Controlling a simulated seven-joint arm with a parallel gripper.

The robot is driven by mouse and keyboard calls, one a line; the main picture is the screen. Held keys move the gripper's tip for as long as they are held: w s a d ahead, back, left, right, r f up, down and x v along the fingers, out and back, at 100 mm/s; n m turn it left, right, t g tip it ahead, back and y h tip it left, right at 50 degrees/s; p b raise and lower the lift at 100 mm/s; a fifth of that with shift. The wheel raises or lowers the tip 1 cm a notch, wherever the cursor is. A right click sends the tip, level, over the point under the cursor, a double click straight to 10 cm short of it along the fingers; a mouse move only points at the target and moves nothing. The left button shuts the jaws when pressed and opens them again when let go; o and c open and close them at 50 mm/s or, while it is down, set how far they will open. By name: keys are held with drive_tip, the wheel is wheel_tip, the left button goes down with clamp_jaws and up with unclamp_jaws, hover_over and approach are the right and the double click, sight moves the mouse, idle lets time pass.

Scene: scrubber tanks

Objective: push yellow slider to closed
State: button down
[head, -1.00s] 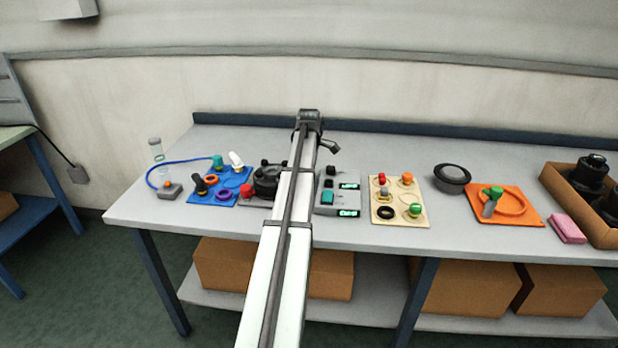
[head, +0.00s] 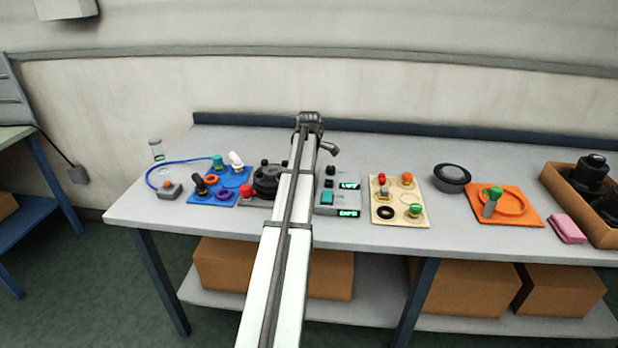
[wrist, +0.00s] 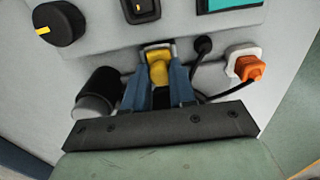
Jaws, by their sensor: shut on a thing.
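The yellow slider (wrist: 158,56) shows at the upper middle of the wrist view, in a light frame on a pale grey panel (wrist: 108,58). My gripper (wrist: 158,77) has its two blue fingers on either side of the slider's lower part and is shut on it. The fingers hide part of the slider, so I cannot tell how far along its track it stands. In the head view, neither the slider nor the gripper can be made out; my arm crosses the middle of the bench.
In the wrist view, a black knob (wrist: 60,24), a dark switch (wrist: 141,9) and a teal part (wrist: 228,3) lie above. A black cylinder (wrist: 97,93) is left; an orange plug (wrist: 251,68) and black cables are right. The bench (head: 400,150) is clear at the back.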

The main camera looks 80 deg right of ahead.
idle(0.3)
drive_tip(key=shift+w, duration=1.55)
drive_tip(key=c, duration=0.9)
unclamp_jaws()
drive_tip(key=shift+r, duration=0.1)
wheel_tip(320, 180, up, 14)
drive_tip(key=shift+f, duration=0.2)
